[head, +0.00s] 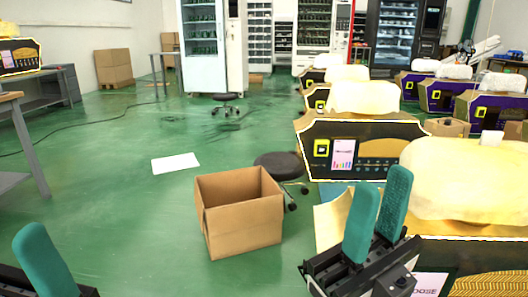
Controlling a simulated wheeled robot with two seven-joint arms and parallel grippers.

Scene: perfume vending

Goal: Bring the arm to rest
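My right gripper (378,214) is at the lower right of the head view. Its two teal fingers stand upright, with a narrow gap showing between them and nothing visible in it. It is in front of the yellow-topped perfume machine at the right edge. My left gripper (45,262) is at the lower left corner. Only one teal finger of it shows clearly; the rest is cut off by the frame edge, so its opening cannot be told. No object shows at its finger.
An open empty cardboard box (243,224) stands on the green floor in the middle. A dark round stool (280,165) is behind it. Perfume machines (360,148) line the right side. A grey table (45,90) stands at left. Floor between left gripper and box is clear.

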